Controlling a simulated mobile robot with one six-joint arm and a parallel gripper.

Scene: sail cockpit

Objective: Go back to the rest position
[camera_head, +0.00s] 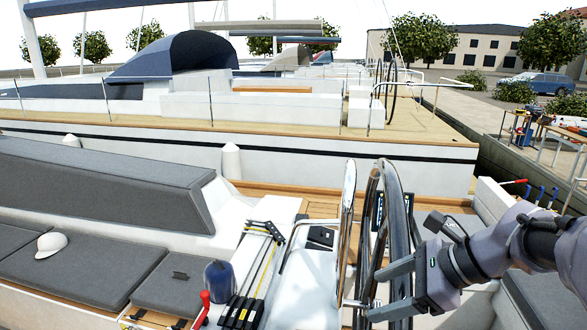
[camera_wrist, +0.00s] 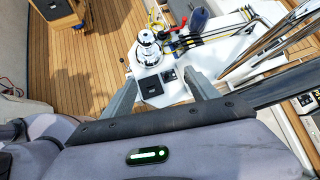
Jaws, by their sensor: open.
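My gripper (camera_head: 372,291) is at the lower right of the head view, beside the black rim of the steering wheel (camera_head: 371,215). Its two grey fingers point left and stand apart with nothing between them. In the wrist view my gripper (camera_wrist: 165,97) is open above the pale cockpit side. A silver winch (camera_wrist: 147,45) and a dark square panel (camera_wrist: 151,88) lie beyond the fingertips. The wheel's shiny tubes also show at the right of the wrist view. I cannot tell whether a finger touches the wheel.
A blue rounded object (camera_head: 219,279) and a red handle (camera_head: 203,308) are near the black clutch levers (camera_head: 243,310). A white cap (camera_head: 51,244) lies on the grey cushions (camera_head: 90,258) at left. Bare teak floor (camera_wrist: 95,55) shows in the wrist view.

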